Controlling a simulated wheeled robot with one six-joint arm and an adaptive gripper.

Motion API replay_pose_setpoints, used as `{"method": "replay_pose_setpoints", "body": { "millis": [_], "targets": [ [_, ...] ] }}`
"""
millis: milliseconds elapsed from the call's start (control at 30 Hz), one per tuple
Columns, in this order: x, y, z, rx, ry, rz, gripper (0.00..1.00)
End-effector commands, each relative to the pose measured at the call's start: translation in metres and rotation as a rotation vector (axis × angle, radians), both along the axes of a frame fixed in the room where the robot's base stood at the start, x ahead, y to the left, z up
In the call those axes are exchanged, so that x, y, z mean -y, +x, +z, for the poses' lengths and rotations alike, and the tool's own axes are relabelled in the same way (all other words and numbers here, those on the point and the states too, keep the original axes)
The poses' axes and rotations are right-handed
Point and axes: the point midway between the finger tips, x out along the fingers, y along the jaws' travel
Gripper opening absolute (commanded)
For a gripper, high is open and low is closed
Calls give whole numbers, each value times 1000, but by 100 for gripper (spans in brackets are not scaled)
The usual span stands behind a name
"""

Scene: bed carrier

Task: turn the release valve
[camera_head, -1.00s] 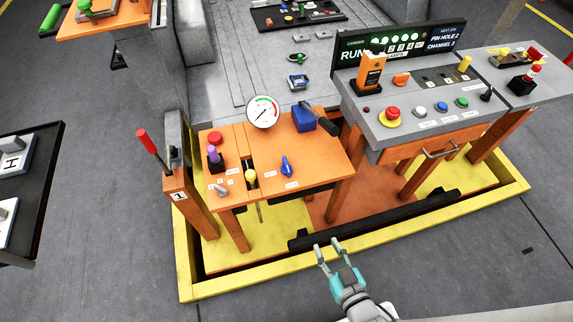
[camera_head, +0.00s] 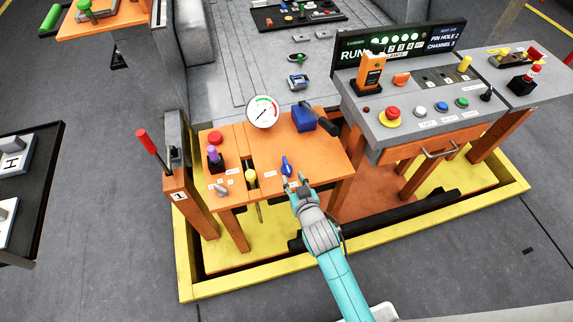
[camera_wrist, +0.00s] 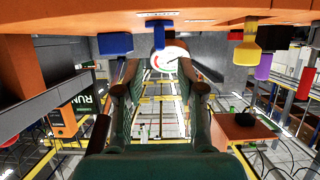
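The release valve appears to be the small blue handle (camera_head: 286,166) standing on the orange table (camera_head: 328,165); its label is too small to read. In the wrist view, which looks upside down, the blue handle (camera_wrist: 159,36) hangs from the table's surface at top centre. My gripper (camera_head: 296,187) is at the table's front edge, just in front of the handle. Its two dark fingers (camera_wrist: 160,90) are apart with nothing between them. The handle lies beyond the fingertips and seems not to be touched.
A grey control panel (camera_head: 425,110) stands to the right.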

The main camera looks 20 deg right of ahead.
Motion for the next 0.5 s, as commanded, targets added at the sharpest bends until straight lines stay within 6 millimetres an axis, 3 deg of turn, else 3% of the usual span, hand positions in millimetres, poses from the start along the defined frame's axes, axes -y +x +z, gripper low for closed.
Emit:
{"method": "replay_pose_setpoints", "body": {
  "millis": [300,500],
  "targets": [
    [2,53,-21,1,1,0,39],
    [2,74,-30,2,0,0,39]
  ]
}}
